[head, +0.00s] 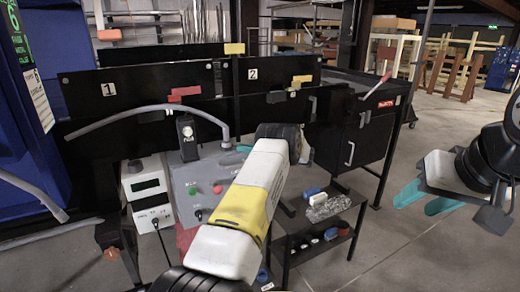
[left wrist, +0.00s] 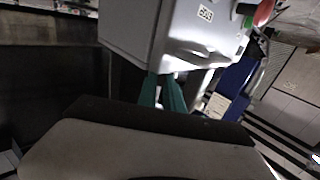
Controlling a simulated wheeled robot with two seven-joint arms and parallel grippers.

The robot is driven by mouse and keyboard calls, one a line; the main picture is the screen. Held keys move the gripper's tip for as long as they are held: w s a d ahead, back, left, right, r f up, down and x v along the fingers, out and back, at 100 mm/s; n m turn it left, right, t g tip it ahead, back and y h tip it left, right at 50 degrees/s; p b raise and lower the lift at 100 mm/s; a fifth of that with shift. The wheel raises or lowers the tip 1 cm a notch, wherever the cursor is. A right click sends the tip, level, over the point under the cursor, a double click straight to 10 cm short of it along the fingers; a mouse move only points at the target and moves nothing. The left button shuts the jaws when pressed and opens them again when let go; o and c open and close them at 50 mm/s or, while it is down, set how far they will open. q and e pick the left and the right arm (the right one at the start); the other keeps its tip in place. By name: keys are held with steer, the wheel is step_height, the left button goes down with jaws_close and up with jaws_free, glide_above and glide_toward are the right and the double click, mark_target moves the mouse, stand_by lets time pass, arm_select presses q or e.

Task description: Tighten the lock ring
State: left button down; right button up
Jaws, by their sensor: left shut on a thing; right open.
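The grey control box (head: 205,180) has a grey hose (head: 165,108) curving down to its top right corner. The lock ring (head: 227,143) appears there as a small grey collar at the hose end, mostly hidden by my fingers. My left gripper (head: 236,154) reaches in from the right with its teal fingers at this collar, shut on it. In the left wrist view the teal fingers (left wrist: 163,92) lie close together against the edge of the grey box (left wrist: 150,35), and their tips are hidden. My right gripper (head: 424,198) is open and empty, far to the right.
A white meter box (head: 148,190) stands left of the control box. Behind are black panels marked 1 and 2 (head: 253,74). A low black cart (head: 320,222) with small parts is to the right. The floor (head: 400,255) between it and my right gripper is clear.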

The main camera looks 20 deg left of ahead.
arm_select(q)
steer(key=shift+w+a+r+g, duration=0.1)
steer(key=shift+r+g, duration=0.05)
steer(key=shift+g, duration=0.15)
steer(key=c, duration=1.5)
jaws_free()
steer(key=d, duration=0.7)
steer(key=shift+w+d, duration=0.15)
steer(key=shift+d, duration=0.25)
